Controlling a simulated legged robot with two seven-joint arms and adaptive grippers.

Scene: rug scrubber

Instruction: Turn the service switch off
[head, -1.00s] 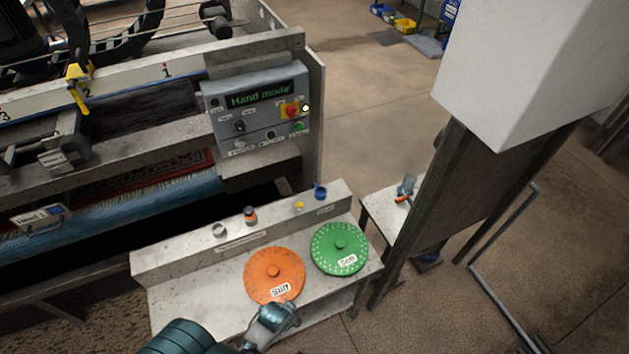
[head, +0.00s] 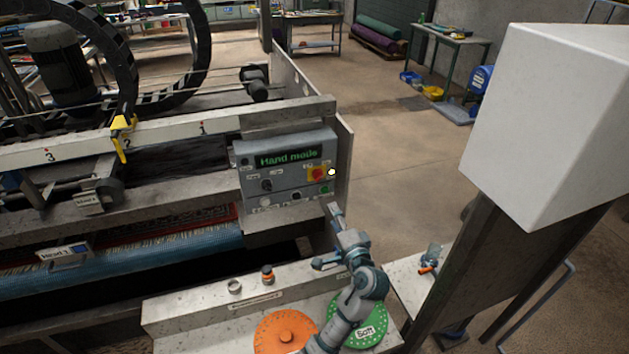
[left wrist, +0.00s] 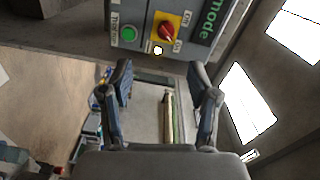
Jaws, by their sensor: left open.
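The grey control panel (head: 282,190) on the machine's end shows "Hand mode" on its green display. On its right side is a red rotary knob on a yellow plate (head: 317,174), with a lit white lamp (head: 332,171) beside it. The red knob (left wrist: 167,31) also shows in the left wrist view, with the lamp (left wrist: 158,50) just below it. The small labels are hard to read, so I cannot confirm which control is the service switch. My left gripper (head: 327,238) is open and empty, below the panel's right part and apart from it. My right gripper is not in view.
A green push button (left wrist: 129,34) and a black knob (head: 266,185) are on the same panel. A large white box on a post (head: 545,120) stands at right. The floor behind the panel is clear.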

